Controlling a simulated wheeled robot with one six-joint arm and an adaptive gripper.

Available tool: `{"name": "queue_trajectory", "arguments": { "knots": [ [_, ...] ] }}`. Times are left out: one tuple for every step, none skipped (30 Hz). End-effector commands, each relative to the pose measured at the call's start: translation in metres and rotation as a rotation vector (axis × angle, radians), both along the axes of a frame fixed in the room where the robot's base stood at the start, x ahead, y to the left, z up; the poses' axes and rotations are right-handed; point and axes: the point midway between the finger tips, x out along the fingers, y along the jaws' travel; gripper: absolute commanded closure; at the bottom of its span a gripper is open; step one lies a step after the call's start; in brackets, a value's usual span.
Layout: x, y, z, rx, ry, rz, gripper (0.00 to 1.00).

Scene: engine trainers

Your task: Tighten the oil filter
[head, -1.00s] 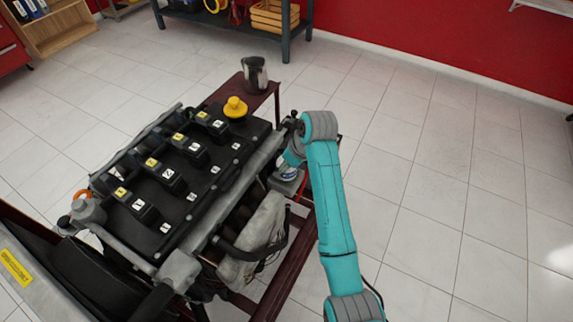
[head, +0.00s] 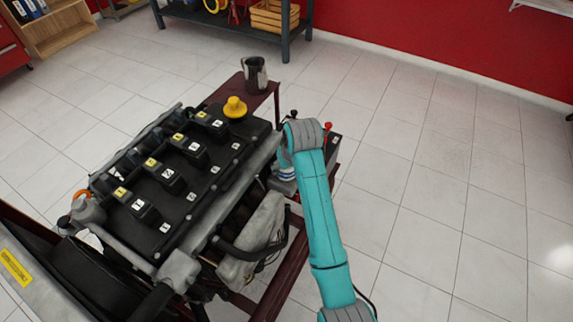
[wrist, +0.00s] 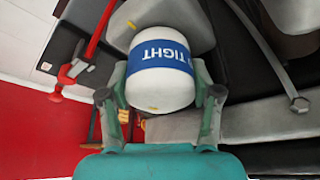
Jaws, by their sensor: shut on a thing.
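The oil filter (wrist: 160,75) is a white cylinder with a blue band, on which the word TIGHT can be read in the wrist view. It also shows in the head view (head: 286,172), as a small white and blue patch beside the engine's right side. My gripper (wrist: 158,95) has one finger on each side of the filter and is shut on it. In the head view my teal arm hides most of the gripper. The engine (head: 175,180) has a black cover with numbered coils and a yellow cap. The filter's seat is hidden.
The engine stands on a dark red frame (head: 281,270). A metal jug (head: 255,75) stands on its far shelf. A dark box with a red terminal (head: 327,128) is just behind my arm. The tiled floor to the right is clear.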

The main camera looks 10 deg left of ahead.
Motion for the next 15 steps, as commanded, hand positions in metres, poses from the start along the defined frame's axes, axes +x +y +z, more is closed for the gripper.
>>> {"name": "queue_trajectory", "arguments": {
  "knots": [
    [-0.0008, 0.0001, -0.0009, -0.001, 0.002, -0.026, 0.72],
    [-0.0008, 0.0002, -0.0009, -0.002, 0.001, -0.04, 0.72],
    [-0.0008, 0.0003, -0.0009, -0.001, 0.002, -0.06, 0.72],
    [-0.0009, 0.0003, -0.0009, -0.002, 0.001, -0.072, 0.72],
    [-0.0008, 0.0002, -0.0009, -0.001, 0.002, -0.084, 0.72],
    [-0.0008, 0.0, -0.0009, -0.002, 0.002, -0.098, 0.72],
    [-0.0007, -0.0001, -0.0009, -0.002, 0.002, -0.108, 0.72],
    [-0.0007, -0.0001, -0.0009, -0.002, 0.002, -0.116, 0.72],
    [-0.0007, -0.0001, -0.0009, -0.002, 0.002, -0.125, 0.72],
    [-0.0008, -0.0003, -0.001, -0.002, 0.002, -0.13, 0.72],
    [-0.0007, -0.0003, -0.001, -0.002, 0.002, -0.135, 0.72],
    [-0.0007, -0.0003, -0.0011, -0.001, 0.003, -0.142, 0.72],
    [-0.0006, -0.0004, -0.0011, -0.001, 0.003, -0.144, 0.71],
    [-0.0006, -0.0004, -0.0011, -0.001, 0.003, -0.147, 0.72],
    [-0.0007, -0.0005, -0.0011, -0.002, 0.002, -0.148, 0.72]
  ]
}}
